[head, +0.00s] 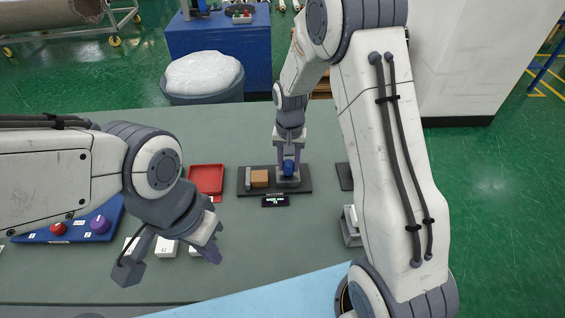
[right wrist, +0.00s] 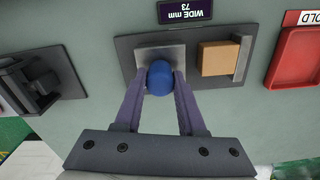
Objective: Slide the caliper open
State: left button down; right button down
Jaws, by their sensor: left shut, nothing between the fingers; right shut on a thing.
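The caliper has a dark base plate (head: 306,186) on the table, with a fixed upright jaw (head: 248,179) at its left end in the head view. A sliding metal carriage (right wrist: 147,52) carries a blue knob (head: 288,169). An orange-brown block (head: 260,178) lies between them, beside the fixed jaw, with a small gap to the carriage. My right gripper (right wrist: 160,84) is shut on the blue knob (right wrist: 160,77), one finger on each side. My left gripper (head: 212,250) is shut and empty, over the table at the near left of the caliper.
A small display (right wrist: 185,11) by the caliper reads "WIDE mm 73". A red tray (head: 206,179) stands left of the caliper. White numbered blocks (head: 166,248) lie near my left gripper, and a blue board (head: 70,232) sits further left. A dark device (right wrist: 40,84) is on the caliper's other side.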

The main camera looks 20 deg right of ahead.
jog(key=c, duration=0.5)
grip_release()
jog(key=shift+a, duration=0.1)
jog(key=shift+r, duration=0.15)
notch_tip(320, 180, up, 10)
jog(key=b, duration=0.1)
jog(key=shift+r, duration=0.15)
